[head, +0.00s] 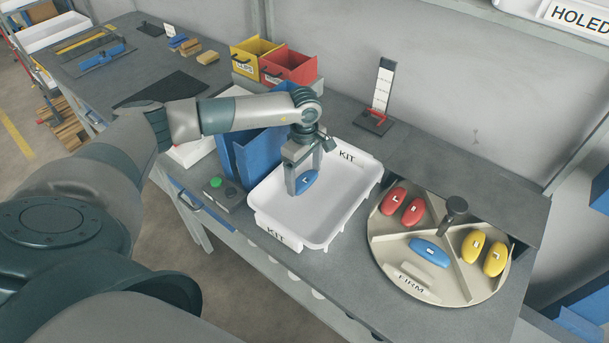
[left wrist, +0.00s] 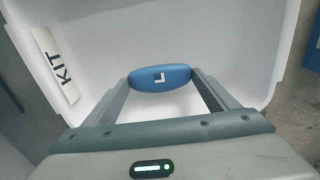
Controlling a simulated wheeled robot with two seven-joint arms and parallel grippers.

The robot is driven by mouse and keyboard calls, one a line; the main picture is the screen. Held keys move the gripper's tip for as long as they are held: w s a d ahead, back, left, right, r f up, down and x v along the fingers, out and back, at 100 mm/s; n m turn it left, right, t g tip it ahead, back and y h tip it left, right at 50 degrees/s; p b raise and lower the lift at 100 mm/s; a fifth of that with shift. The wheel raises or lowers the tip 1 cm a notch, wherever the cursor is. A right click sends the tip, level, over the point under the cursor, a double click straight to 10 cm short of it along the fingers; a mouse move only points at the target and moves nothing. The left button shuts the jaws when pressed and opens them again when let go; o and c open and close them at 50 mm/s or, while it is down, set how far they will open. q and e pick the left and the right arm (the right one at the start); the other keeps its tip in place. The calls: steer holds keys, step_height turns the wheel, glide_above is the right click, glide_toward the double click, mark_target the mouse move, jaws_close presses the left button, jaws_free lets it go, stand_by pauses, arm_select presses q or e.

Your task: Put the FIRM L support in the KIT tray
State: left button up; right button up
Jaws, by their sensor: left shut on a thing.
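A blue support marked L (head: 307,181) is between the fingers of my left gripper (head: 304,184), over the white KIT tray (head: 333,207). The left wrist view shows the blue L support (left wrist: 160,78) between the two fingertips, with the tray's white floor behind it. I cannot tell whether the support touches the tray floor. The round carousel (head: 385,232) stands right of the tray. Its FIRM section holds one blue support (head: 429,251). My right gripper is not in view.
The carousel also holds two red supports (head: 404,205) and two yellow supports (head: 484,252), with a dark knob (head: 456,206) at its middle. A blue bin (head: 262,155) stands left of the tray. Yellow (head: 254,58) and red (head: 289,66) bins stand behind.

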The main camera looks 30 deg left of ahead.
arm_select(q)
steer(key=shift+f, duration=0.8)
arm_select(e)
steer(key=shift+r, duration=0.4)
arm_select(q)
steer(key=shift+f, duration=0.1)
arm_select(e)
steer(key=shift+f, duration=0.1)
arm_select(q)
steer(key=shift+f, duration=0.1)
steer(key=o, duration=1)
steer(key=shift+r, duration=0.2)
